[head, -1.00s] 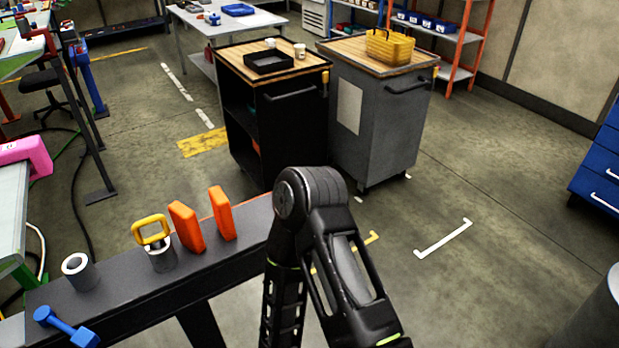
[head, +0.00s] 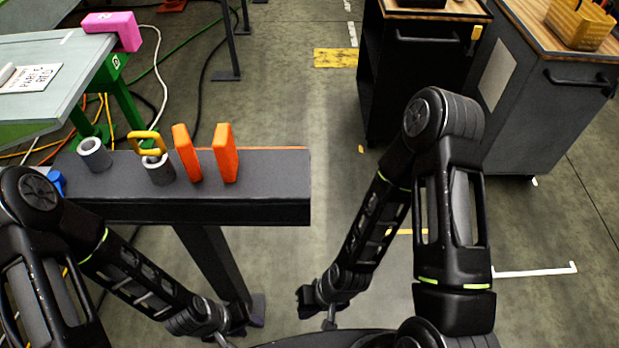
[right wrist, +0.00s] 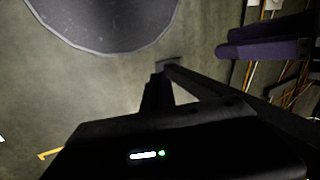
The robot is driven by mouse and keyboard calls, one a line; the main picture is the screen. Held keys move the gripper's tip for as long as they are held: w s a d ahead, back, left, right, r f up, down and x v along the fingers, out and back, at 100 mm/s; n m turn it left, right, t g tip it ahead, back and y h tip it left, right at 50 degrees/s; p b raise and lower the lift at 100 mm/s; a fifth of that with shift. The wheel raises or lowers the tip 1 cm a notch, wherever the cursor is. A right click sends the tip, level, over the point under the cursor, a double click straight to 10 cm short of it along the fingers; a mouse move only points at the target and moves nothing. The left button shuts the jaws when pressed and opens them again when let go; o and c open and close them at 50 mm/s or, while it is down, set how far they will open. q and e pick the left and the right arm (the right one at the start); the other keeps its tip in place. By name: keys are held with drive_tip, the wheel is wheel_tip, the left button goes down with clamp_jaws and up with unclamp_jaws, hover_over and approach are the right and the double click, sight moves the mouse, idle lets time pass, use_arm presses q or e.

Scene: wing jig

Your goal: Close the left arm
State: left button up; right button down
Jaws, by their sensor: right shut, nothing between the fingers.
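The pink block (head: 112,30) sits at the corner of a pale panel (head: 50,70) on a green frame (head: 125,100), upper left in the head view. I cannot tell which part is the left arm to be closed. My left gripper (head: 222,328) hangs low in front of the dark beam (head: 270,190); its fingers are too small and dark to read. My right gripper (head: 315,306) is shut and empty, low over the floor, to the right of the beam's end. Neither gripper visibly touches anything in the head view.
On the beam stand grey tubes (head: 95,154), a yellow handle (head: 147,141), two orange blocks (head: 187,153) and a blue part (head: 56,181), partly hidden by my left arm. A black cart (head: 410,75) and a grey cart (head: 520,105) stand at upper right. The middle floor is clear.

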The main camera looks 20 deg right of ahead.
use_arm(q)
drive_tip(key=shift+o, duration=1.4)
drive_tip(key=shift+f, duration=0.1)
drive_tip(key=o, duration=0.3)
drive_tip(key=shift+f+b, duration=0.35)
drive_tip(key=shift+b, duration=0.1)
drive_tip(key=o, duration=0.3)
drive_tip(key=shift+f+b, duration=0.65)
use_arm(e)
drive_tip(key=w+d+r+m+y+b, duration=0.25)
drive_tip(key=w+d+r+y, duration=0.25)
drive_tip(key=w+r+y, duration=0.45)
use_arm(q)
wheel_tip(320, 180, down, 3)
drive_tip(key=shift+w+r+b, duration=0.1)
drive_tip(key=shift+w+b, duration=0.05)
drive_tip(key=shift+b, duration=0.15)
use_arm(e)
drive_tip(key=w+d+r+t+y, duration=0.2)
drive_tip(key=w+d+r, duration=0.1)
drive_tip(key=d+r, duration=0.3)
drive_tip(key=w+d+r+n+t+y, duration=0.1)
drive_tip(key=w+d+r, duration=0.2)
drive_tip(key=d+r, duration=0.4)
wheel_tip(320, 180, up, 5)
drive_tip(key=shift+w+d+f+t+y, duration=0.15)
drive_tip(key=shift+w+f+t+y, duration=0.1)
drive_tip(key=shift+t+y, duration=0.15)
